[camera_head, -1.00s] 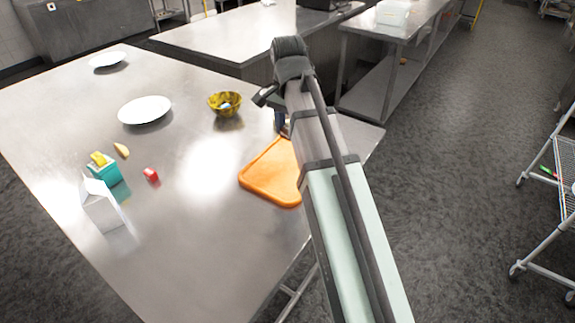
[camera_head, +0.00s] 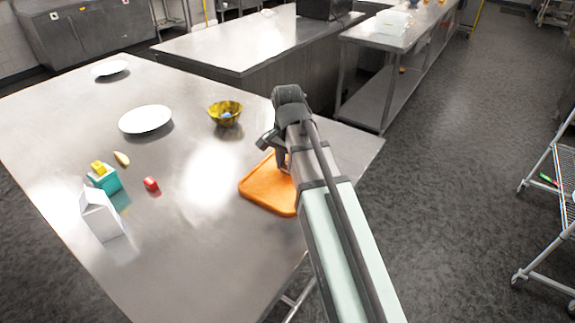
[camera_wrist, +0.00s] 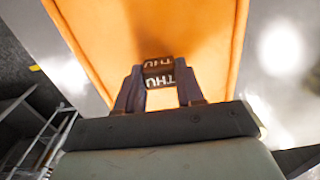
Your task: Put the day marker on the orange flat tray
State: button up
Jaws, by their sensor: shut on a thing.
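The day marker (camera_wrist: 158,67) is a small dark block with white "THU" lettering, seen in the wrist view between the fingertips. My gripper (camera_wrist: 158,88) is shut on it. The orange flat tray (camera_head: 265,193) lies on the steel table near its right edge. It fills much of the wrist view (camera_wrist: 205,35) behind the marker. In the head view my gripper (camera_head: 281,160) is over the far part of the tray, and my arm covers the tray's right side. The marker cannot be made out in the head view. I cannot tell whether it touches the tray.
A yellow patterned bowl (camera_head: 225,114) stands beyond the tray. Two white plates, the nearer one (camera_head: 146,119) and the farther one (camera_head: 110,68), lie to the left.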

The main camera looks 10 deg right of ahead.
jog(key=shift+f, duration=0.35)
jog(key=o, duration=1)
jog(key=shift+f, duration=0.1)
notch_tip(320, 180, up, 12)
jog(key=shift+r, duration=0.15)
dwell(0.4)
